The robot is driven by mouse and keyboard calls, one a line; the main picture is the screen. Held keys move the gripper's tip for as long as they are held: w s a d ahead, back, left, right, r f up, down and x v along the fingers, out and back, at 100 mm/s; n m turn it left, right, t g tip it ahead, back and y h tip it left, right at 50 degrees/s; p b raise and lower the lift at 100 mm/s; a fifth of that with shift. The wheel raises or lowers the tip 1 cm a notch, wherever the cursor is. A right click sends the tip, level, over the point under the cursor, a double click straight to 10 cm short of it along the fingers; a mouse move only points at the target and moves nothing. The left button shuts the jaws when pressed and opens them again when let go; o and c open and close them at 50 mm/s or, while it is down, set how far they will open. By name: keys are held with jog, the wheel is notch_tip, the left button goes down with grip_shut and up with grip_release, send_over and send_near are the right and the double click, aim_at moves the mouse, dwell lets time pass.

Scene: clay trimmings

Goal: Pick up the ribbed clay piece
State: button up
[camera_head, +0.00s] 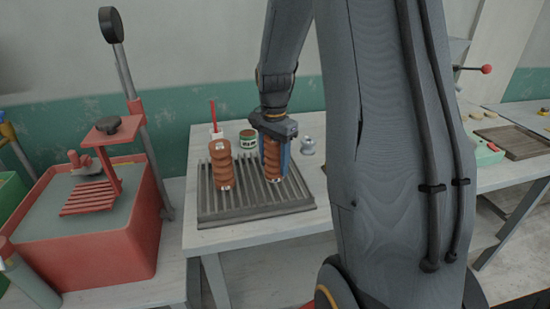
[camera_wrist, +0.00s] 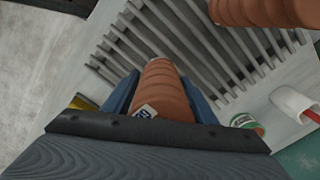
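A brown ribbed clay piece (camera_head: 271,160) stands upright at the right of a grey slatted rack (camera_head: 208,214). My gripper (camera_head: 275,160) comes down over it from above, with a blue finger on each side. In the wrist view the same piece (camera_wrist: 165,92) fills the space between the blue fingers, with no clear gap, and a small white label shows on it. My gripper appears shut on it. Its base seems to be at the slats; I cannot tell whether it touches them. A second ribbed clay piece (camera_head: 222,165) stands to the left on the rack.
Behind the rack on the white table (camera_head: 250,237) are a green-labelled tin (camera_head: 247,140), a white holder with a red handle (camera_head: 215,130) and a small grey metal item (camera_head: 308,146). A red tub with a lever press (camera_head: 120,225) stands at the left.

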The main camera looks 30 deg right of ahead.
jog(key=c, duration=1.1)
jog(key=shift+o, duration=0.2)
jog(key=shift+r, duration=0.1)
